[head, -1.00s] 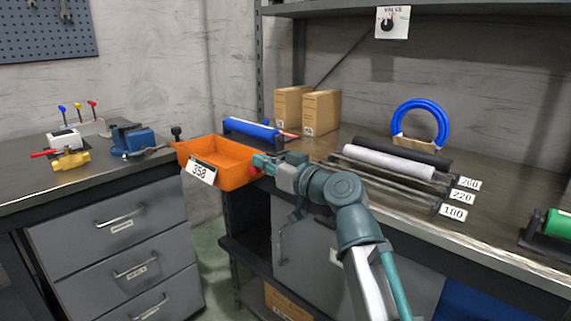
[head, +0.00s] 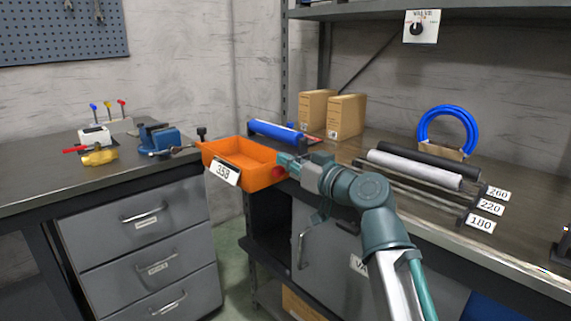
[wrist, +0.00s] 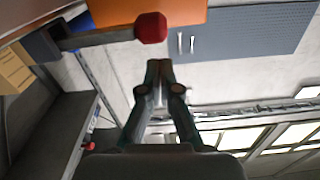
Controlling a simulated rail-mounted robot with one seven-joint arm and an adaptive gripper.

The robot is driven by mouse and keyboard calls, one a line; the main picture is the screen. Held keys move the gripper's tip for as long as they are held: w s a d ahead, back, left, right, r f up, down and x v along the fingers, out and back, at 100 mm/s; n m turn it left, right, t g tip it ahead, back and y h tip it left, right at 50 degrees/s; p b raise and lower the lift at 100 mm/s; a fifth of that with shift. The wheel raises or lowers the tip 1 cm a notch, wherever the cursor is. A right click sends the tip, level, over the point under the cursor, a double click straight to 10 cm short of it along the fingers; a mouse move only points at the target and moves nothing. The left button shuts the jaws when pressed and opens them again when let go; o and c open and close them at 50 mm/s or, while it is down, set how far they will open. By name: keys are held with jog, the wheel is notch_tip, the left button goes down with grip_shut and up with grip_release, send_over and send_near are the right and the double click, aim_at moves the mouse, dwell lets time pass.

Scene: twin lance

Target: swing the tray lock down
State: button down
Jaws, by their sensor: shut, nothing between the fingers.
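The orange tray (head: 262,179) with a 358 label spans the gap between the two benches in the head view. A red knob (head: 279,173) sits at its right end, just by my gripper (head: 284,160). In the wrist view the red knob (wrist: 150,28) caps a dark lever (wrist: 95,39), which lies roughly along the tray's orange underside or wall (wrist: 150,10). My gripper (wrist: 158,70) is shut and empty, with its fingertips close to the knob in the picture. I cannot tell whether they touch it.
A blue roller (head: 275,131) lies behind the tray. A blue vise (head: 163,138) stands on the left bench. Rollers (head: 415,168) and cardboard boxes (head: 346,116) are on the right bench. The floor gap between the benches is open.

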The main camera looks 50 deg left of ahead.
jog(key=d+r+p, duration=0.2)
jog(key=d+p, duration=0.1)
jog(key=d, duration=0.7)
jog(key=shift+w+d, duration=0.15)
jog(key=shift+d, duration=0.2)
